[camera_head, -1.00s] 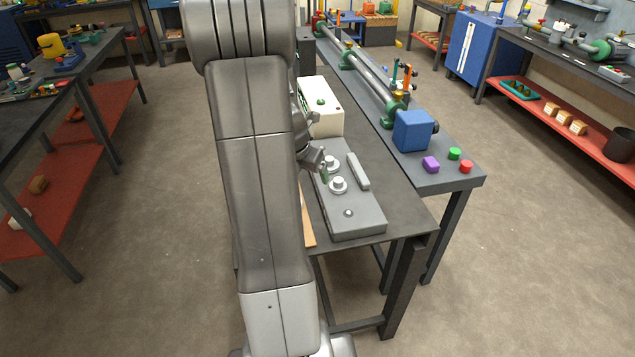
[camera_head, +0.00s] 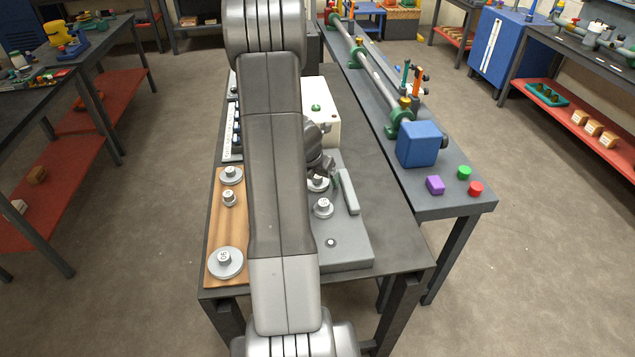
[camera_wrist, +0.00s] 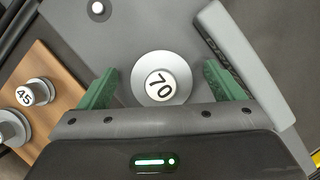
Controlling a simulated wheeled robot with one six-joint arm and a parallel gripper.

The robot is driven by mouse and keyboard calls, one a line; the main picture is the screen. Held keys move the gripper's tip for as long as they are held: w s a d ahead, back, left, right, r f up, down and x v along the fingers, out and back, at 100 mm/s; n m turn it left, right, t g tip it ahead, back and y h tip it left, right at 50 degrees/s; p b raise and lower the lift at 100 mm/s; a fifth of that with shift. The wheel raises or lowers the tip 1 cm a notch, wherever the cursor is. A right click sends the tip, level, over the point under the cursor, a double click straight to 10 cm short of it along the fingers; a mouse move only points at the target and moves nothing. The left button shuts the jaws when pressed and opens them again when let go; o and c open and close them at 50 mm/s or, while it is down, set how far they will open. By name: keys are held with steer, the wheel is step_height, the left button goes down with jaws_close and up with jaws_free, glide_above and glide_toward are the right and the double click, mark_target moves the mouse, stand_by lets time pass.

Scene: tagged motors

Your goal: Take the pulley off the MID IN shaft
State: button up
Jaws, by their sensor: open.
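My gripper (camera_wrist: 161,86) is open, with green fingers on either side of a round pulley marked 70 (camera_wrist: 146,98) in the wrist view. Gaps show between the fingers and the pulley. The pulley sits on a grey plate (camera_head: 347,250). In the head view my gripper (camera_head: 319,176) is over the farther visible pulley (camera_head: 318,187), partly hiding it. A nearer pulley (camera_head: 323,208) and a short bare pin (camera_head: 331,242) stand closer to the camera. No MID IN label is legible.
A wooden board (camera_head: 214,235) with several pulleys, one marked 45 (camera_wrist: 25,95), lies left of the plate. A raised grey bar (camera_head: 347,193) stands right of the pulleys. A cream box (camera_head: 323,97) is behind. The dark tabletop right of the plate (camera_head: 393,225) is clear.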

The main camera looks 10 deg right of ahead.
steer(key=c, duration=1.1)
steer(key=shift+c, duration=0.2)
